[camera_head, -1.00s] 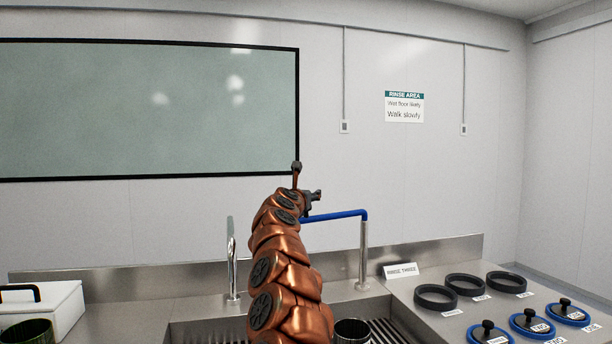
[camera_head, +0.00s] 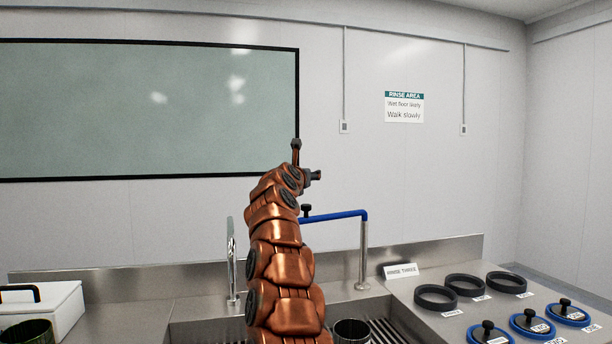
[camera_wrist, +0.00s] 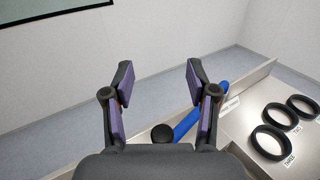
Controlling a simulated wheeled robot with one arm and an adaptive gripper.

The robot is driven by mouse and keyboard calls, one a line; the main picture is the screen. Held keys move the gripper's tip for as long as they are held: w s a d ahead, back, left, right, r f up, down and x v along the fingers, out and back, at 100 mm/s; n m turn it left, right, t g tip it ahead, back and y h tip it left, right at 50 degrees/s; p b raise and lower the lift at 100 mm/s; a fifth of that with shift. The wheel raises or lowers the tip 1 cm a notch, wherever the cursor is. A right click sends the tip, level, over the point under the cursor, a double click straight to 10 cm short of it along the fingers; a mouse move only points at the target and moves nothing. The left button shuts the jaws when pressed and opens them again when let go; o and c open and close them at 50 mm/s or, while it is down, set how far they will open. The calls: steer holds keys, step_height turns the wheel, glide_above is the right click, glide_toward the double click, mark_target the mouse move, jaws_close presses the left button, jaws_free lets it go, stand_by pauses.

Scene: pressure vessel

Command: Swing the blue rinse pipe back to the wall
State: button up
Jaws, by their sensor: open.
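The blue rinse pipe (camera_head: 338,215) runs left from the top of an upright metal post (camera_head: 363,255) behind the sink. A black knob (camera_head: 306,210) stands at its left part; farther left my arm hides the view. In the wrist view the blue pipe (camera_wrist: 187,124) slants up to the right, with the black knob (camera_wrist: 162,132) low between my fingers. My gripper (camera_wrist: 160,75) is open and empty, its fingers wide apart. In the head view it is above the knob, apart from it.
A chrome tap (camera_head: 232,265) stands left of my arm. A metal pot (camera_head: 352,331) is in the sink. Black rings (camera_head: 465,284) and blue-rimmed lids (camera_head: 530,323) lie on the right counter, near a "RINSE THREE" sign (camera_head: 401,270).

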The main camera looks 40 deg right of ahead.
mark_target(309, 207)
steer(key=shift+r, duration=0.1)
steer(key=shift+c, duration=0.2)
